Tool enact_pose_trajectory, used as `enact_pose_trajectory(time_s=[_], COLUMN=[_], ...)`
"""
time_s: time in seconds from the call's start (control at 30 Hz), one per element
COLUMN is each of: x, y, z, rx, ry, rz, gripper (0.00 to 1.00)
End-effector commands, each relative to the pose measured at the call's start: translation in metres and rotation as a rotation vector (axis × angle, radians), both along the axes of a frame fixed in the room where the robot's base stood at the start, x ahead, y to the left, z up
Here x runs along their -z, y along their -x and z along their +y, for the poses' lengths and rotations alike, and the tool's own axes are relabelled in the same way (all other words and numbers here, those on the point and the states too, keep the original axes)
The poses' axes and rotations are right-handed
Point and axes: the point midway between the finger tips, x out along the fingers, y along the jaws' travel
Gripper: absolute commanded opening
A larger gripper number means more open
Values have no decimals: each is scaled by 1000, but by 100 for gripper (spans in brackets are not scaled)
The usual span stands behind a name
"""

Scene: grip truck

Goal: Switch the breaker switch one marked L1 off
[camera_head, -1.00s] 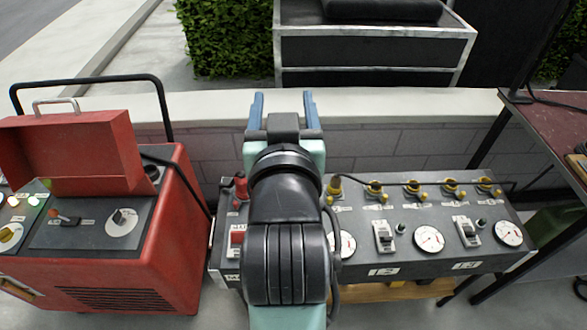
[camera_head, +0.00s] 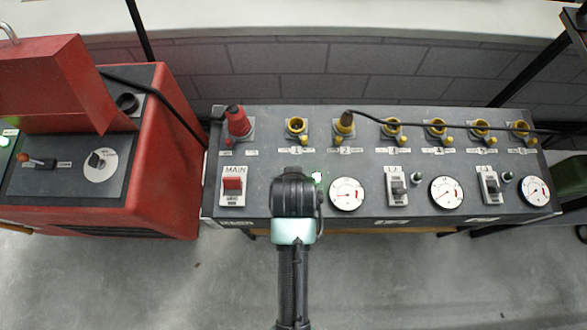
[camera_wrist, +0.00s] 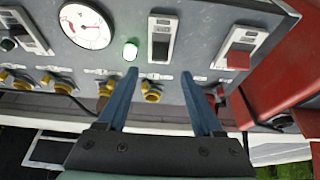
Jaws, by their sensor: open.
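The L1 breaker switch (camera_wrist: 161,44) shows in the wrist view as a dark lever in a pale upright frame; its marking is not readable. A lit green lamp (camera_wrist: 130,51) sits beside it. In the head view my arm hides this switch, and the same lamp (camera_head: 317,177) shows at the arm's edge. My gripper (camera_wrist: 159,78) is open and empty, with its two blue fingers apart. In the wrist view the fingertips lie below the switch, one to each side, and appear clear of it. Whether the lever is up or down I cannot tell.
The red MAIN switch (camera_head: 233,184) is left of my arm on the grey panel (camera_head: 260,150). A dial (camera_head: 347,193), the L2 switch (camera_head: 397,186) and L3 switch (camera_head: 490,186) are to the right. Several yellow sockets and a black cable run behind. A red machine (camera_head: 165,170) stands left.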

Motion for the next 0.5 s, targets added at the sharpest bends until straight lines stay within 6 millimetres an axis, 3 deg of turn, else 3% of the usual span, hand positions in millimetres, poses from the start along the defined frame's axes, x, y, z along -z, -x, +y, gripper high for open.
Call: enact_pose_trajectory(time_s=[0.2, 0.5], x=[43, 76], y=[-18, -33], z=[0, 0], rx=[1, 1], ry=[0, 0], rz=[0, -3], gripper=[68, 68])
